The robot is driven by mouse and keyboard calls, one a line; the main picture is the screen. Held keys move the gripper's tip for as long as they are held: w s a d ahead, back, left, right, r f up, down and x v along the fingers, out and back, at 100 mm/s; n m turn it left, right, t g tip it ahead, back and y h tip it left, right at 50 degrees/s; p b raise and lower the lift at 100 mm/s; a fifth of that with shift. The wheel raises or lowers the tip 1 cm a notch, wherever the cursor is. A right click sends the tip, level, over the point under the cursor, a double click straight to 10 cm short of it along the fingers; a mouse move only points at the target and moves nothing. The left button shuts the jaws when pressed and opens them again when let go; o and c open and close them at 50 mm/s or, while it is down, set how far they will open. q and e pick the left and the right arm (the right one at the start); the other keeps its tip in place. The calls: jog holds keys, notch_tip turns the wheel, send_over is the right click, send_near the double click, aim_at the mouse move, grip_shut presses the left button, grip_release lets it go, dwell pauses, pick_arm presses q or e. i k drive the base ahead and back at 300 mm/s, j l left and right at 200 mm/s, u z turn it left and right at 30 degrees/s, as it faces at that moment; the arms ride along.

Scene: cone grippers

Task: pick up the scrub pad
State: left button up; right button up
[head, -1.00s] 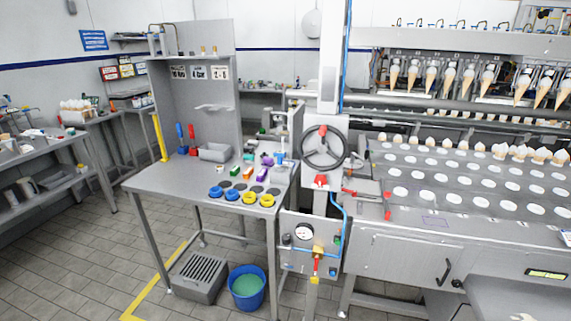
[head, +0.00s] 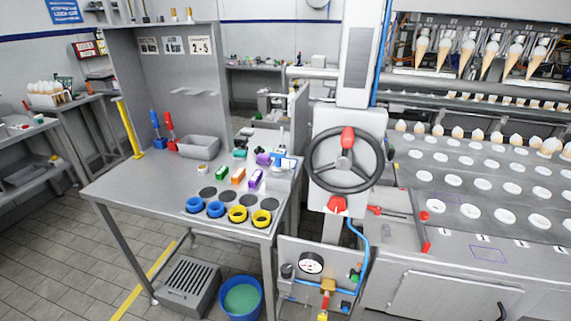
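I cannot clearly tell which item is the scrub pad. On the steel workbench (head: 130,190) small coloured blocks stand in a row: a green block (head: 221,174), an orange block (head: 238,177) and a purple block (head: 256,179). A small teal item (head: 240,154) lies behind them; it is too small to make out. Neither of my grippers shows in the head view.
Blue rings (head: 194,205) and yellow rings (head: 237,215) sit at the bench's front. A grey bin (head: 198,146) stands at its back. A handwheel (head: 345,160) and the cone machine (head: 490,190) stand to the right. A blue bucket (head: 241,299) is on the floor.

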aim_at(263, 159)
jog(key=i+j+z, duration=0.3)
jog(key=z, duration=0.2)
jog(key=i+j+z, duration=0.2)
jog(key=j+z, duration=0.25)
jog(key=l, duration=0.1)
